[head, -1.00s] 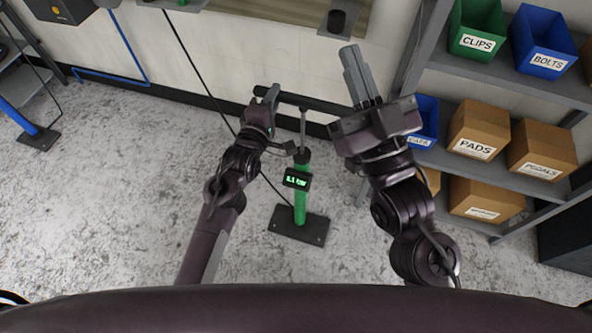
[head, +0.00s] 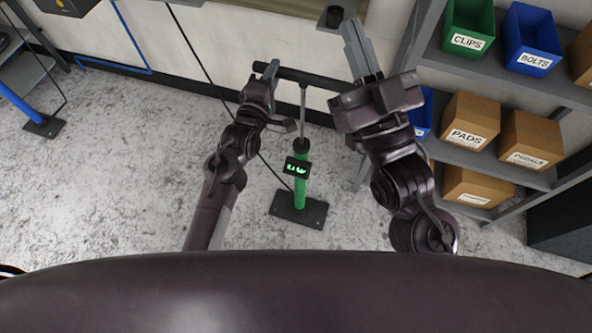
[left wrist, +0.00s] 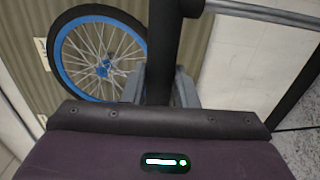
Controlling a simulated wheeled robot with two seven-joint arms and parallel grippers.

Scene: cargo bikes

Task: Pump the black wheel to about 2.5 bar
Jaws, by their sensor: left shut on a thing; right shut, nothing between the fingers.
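The green floor pump (head: 300,185) stands upright on its dark base plate (head: 298,209). Its small display (head: 297,168) glows green, but the digits are too blurred to read now. The black crossbar handle (head: 315,78) is raised on a long exposed rod (head: 303,110). My left gripper (head: 268,71) is shut on the handle's left end; the handle (left wrist: 165,45) also runs between its fingers in the left wrist view. My right gripper (head: 362,48) is shut and empty, right of the handle. No black wheel can be clearly seen.
A thin black hose (head: 205,70) runs from the pump to the upper left. A blue wheel (left wrist: 100,55) shows in the left wrist view. Shelves (head: 490,165) with labelled bins and boxes stand on the right. Grey floor is free at left.

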